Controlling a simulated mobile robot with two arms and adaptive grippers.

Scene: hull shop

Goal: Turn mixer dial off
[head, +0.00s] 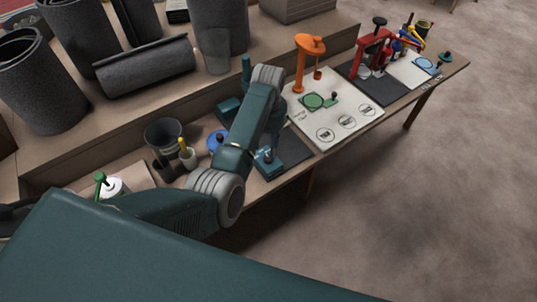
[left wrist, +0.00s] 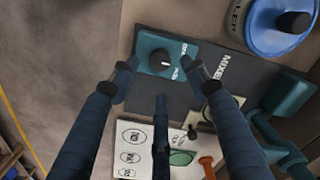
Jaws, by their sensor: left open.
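The mixer dial (left wrist: 157,61) is a dark round knob with a short white mark, on a teal box (left wrist: 151,42) in the left wrist view. Small white lettering is on the box's right side. My left gripper (left wrist: 159,66) is open, its dark fingertips on either side of the knob. I cannot tell whether they touch it. In the head view my left arm reaches over the bench, and the gripper (head: 267,156) is small and hard to tell from the box there. My right gripper is not in view.
The dark mat (left wrist: 205,90) reads "MIXER". A blue-lidded can (left wrist: 284,28) stands close by. A white sheet with printed circles (head: 336,110) and an orange stand (head: 301,62) are further right. The floor in front is clear.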

